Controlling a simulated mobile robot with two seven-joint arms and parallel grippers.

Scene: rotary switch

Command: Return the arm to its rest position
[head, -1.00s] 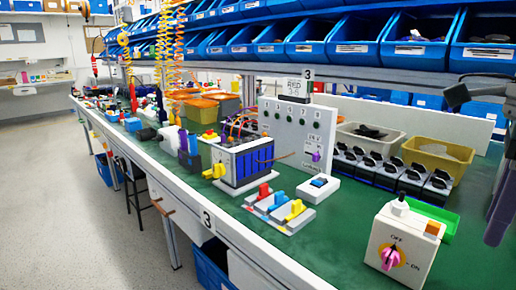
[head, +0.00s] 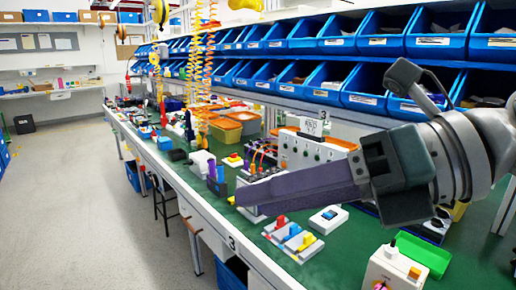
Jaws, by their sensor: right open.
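My right gripper (head: 243,195) reaches in from the right edge and points left across the picture, above the workbench. One long grey-purple finger shows and seems to overlap the other, so the gap is hidden. The jaws are open and I see nothing held. The rotary switch box (head: 391,266), beige with an orange patch, stands on the green bench top at the lower right, below my right arm and apart from it. Its pink knob (head: 380,286) is mostly cut off by the bottom edge. My left gripper is not in view.
The green workbench (head: 345,255) runs from lower right to far left. A small block with red, blue and yellow switches (head: 292,238), a white box with a blue switch (head: 328,219) and a green tray (head: 424,255) stand on it. Blue bins (head: 385,35) hang behind. Open floor (head: 75,200) lies left.

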